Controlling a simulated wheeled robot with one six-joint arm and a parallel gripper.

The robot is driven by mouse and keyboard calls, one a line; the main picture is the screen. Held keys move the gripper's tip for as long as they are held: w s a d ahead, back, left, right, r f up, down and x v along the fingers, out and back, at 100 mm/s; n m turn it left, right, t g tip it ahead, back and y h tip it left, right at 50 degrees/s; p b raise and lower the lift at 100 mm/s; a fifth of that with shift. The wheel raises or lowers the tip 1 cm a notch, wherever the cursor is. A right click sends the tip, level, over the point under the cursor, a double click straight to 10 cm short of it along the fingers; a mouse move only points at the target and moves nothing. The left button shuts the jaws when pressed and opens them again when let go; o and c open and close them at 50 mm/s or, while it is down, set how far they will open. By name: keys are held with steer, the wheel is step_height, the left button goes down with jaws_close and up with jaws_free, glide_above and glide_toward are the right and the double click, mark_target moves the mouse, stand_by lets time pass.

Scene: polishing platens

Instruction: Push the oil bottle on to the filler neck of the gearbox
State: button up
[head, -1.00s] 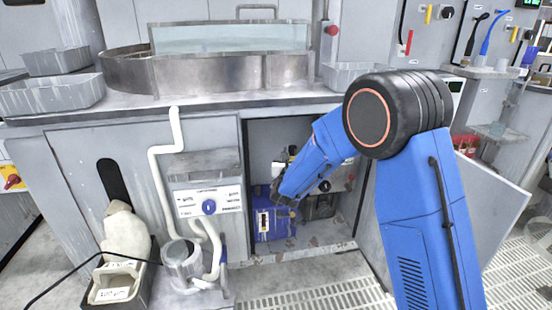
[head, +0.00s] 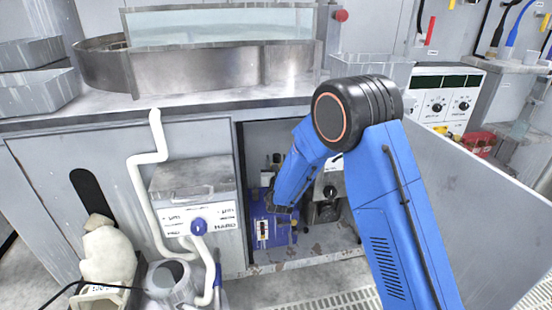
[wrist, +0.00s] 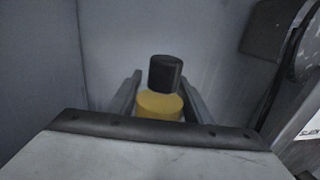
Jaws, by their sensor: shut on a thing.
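In the wrist view, a yellow bottle with a black cylindrical top (wrist: 165,73) stands between the two grey fingers of my gripper (wrist: 160,97). I take it as the oil bottle; the fingers are shut on its yellow body (wrist: 160,105). Its lower part is hidden by the wrist housing. In the head view, the blue gearbox (head: 262,229) sits on the floor of the open cabinet. My arm reaches into the cabinet just above and right of it and hides the gripper. I cannot make out the filler neck, or whether the bottle touches it.
The cabinet opening has a side wall at left and an open door (head: 455,190) at right. A dark machine part (head: 327,205) stands right of the gearbox. The worktop (head: 240,97) overhangs.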

steer(key=shift+s, duration=0.1)
stand_by(0.3)
steer(key=shift+f, duration=2.9)
steer(key=shift+f, duration=1.7)
steer(key=o, duration=1.5)
steer(key=shift+o, duration=0.2)
steer(key=shift+s+f, duration=0.1)
steer(key=s+d, duration=0.2)
steer(key=s, duration=1.5)
steer(key=shift+d, duration=0.15)
